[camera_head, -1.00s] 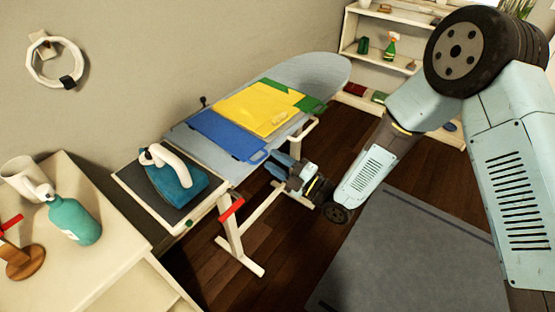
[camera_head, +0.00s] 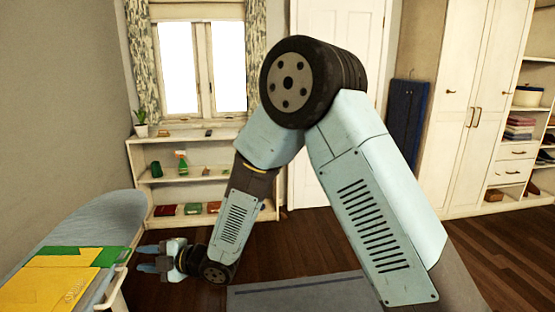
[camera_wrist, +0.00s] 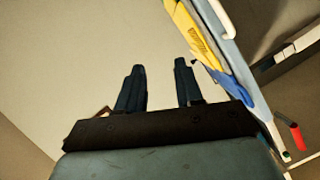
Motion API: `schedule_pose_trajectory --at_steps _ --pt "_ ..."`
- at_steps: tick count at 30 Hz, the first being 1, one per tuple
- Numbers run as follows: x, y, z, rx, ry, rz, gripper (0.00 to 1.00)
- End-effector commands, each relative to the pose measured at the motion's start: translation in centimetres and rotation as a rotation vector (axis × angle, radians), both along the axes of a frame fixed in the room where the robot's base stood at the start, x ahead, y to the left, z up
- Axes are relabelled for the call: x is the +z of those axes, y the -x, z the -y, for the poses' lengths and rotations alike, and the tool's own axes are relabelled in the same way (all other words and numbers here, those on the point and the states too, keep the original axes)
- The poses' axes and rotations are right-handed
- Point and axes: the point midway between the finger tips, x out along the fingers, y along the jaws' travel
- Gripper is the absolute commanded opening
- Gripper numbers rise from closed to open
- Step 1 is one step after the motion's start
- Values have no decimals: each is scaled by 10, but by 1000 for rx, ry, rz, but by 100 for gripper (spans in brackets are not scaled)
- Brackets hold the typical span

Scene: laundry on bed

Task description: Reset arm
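My gripper (camera_head: 150,257) is held out to the left at the end of my bent arm, just right of the ironing board (camera_head: 92,214). In the wrist view my gripper (camera_wrist: 160,88) shows two dark fingers apart with nothing between them. A folded yellow cloth (camera_head: 45,284) and a green cloth (camera_head: 75,256) lie on the board. The wrist view also shows the yellow cloth (camera_wrist: 190,32) and a blue cloth (camera_wrist: 235,90) at the board's edge. My gripper is apart from the cloths.
A low white shelf (camera_head: 225,143) with books and a spray bottle (camera_head: 181,163) stands under the window. A white door (camera_head: 310,180) is behind my arm. A wardrobe (camera_head: 465,110) and a dark blue folded board (camera_head: 407,125) stand at right. Wooden floor shows between.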

Motion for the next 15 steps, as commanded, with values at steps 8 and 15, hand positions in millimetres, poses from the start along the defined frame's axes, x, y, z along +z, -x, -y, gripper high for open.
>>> schedule_pose_trajectory --at_steps 8,15 --pt "59 -86 84 -292 138 -90 36" --pt "105 -134 175 -564 213 -213 36"
